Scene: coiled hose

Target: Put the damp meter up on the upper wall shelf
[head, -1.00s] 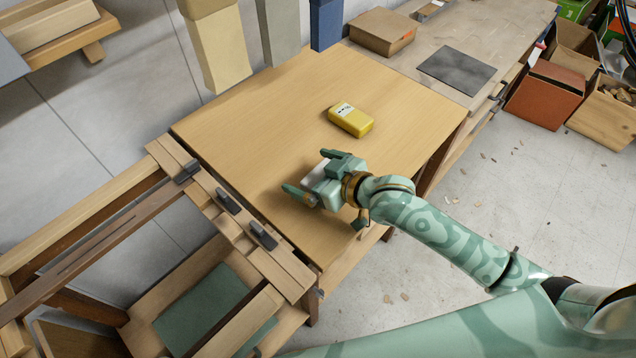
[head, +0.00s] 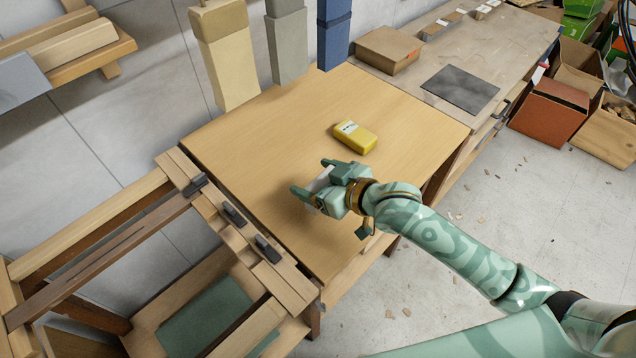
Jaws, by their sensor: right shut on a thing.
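The yellow boxy device (head: 355,138) with a pale label lies on the wooden bench top (head: 260,130); it looks like the damp meter. My right gripper (head: 314,178) is just nearer than it, over the bench top, apart from it. Its fingers are shut on a small pale thing (head: 319,182), mostly hidden by the fingers, so I cannot tell what it is. A wooden wall shelf (head: 90,65) is at the upper left; whether it is the upper one I cannot tell. My left gripper is not in view.
Beige, grey and blue upright blocks (head: 228,55) stand out at the bench's back edge. A cardboard box (head: 388,50) and dark plate (head: 460,88) lie on the bench to the right. A wooden frame with dark clamps (head: 234,215) is at left. The bench's middle is clear.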

